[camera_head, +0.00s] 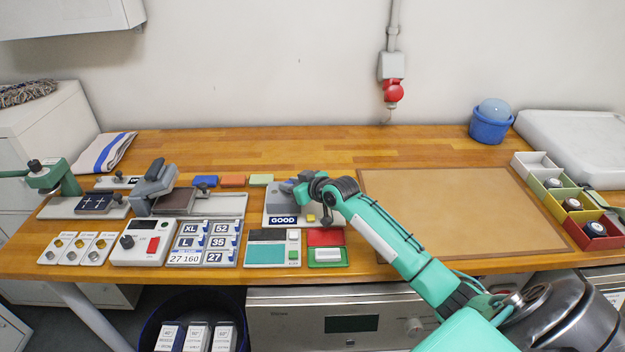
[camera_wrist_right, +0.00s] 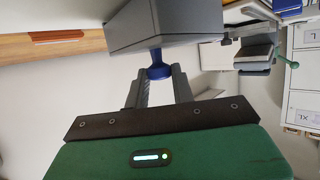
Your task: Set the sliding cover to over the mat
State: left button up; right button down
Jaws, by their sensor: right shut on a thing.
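My right gripper (camera_wrist_right: 158,90) is shut on a blue knob (camera_wrist_right: 158,68) that joins a grey block (camera_wrist_right: 165,22) in the wrist view. In the head view my right gripper (camera_head: 318,189) reaches over the unit marked GOOD, beside its grey block (camera_head: 284,189). In front, a pale frame holds a dark grey panel (camera_head: 267,235) at the back and a teal panel (camera_head: 266,254) at the front. A large tan mat (camera_head: 450,208) lies flat on the right of the table, clear on top. I cannot tell for certain which piece is the sliding cover. My left gripper is not in view.
A press with a dark brown pad (camera_head: 175,201) and a green lever press (camera_head: 62,176) stand at left. Size tiles (camera_head: 205,243) and a white box with a knob (camera_head: 143,246) sit in front. Coloured bins (camera_head: 590,229) line the right edge. The back of the table is mostly clear.

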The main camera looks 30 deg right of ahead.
jog(key=shift+w+a, duration=0.1)
jog(key=shift+a, duration=0.1)
jog(key=c, duration=1.5)
grip_release()
jog(key=o, duration=0.3)
jog(key=shift+w+a, duration=0.15)
jog(key=shift+o, duration=0.2)
jog(key=shift+s+d, duration=0.2)
jog(key=shift+s, duration=0.25)
jog(key=b+v, duration=0.2)
jog(key=v, duration=1.1)
jog(key=shift+b, duration=0.4)
